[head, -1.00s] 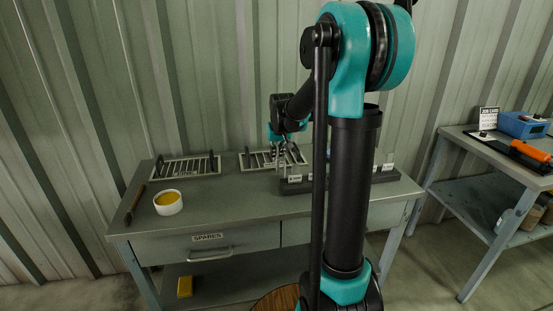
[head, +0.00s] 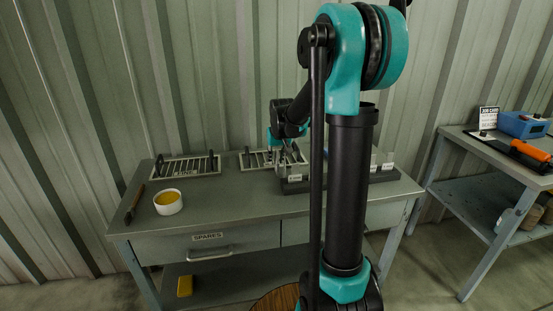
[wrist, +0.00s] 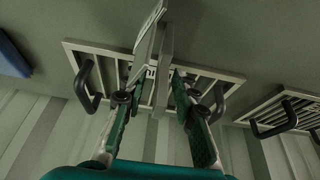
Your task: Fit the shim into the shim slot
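My gripper (head: 286,158) is low over the table, at the left end of the dark rack (head: 300,187). In the wrist view my gripper (wrist: 160,80) has its two fingers closed in on a thin grey upright plate, which I take for the shim (wrist: 163,75). A second pale plate with marks on it (wrist: 148,35) stands just beside it. The shim's lower end is hard to make out. I cannot tell which opening is the shim slot. My arm hides part of the rack in the head view.
A slatted grille with handles (head: 246,161) lies behind my gripper, and another (head: 185,167) lies to the left. A white bowl with yellow contents (head: 168,203) and a brush-like tool (head: 134,204) are at the left. A side table (head: 480,160) stands at the right.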

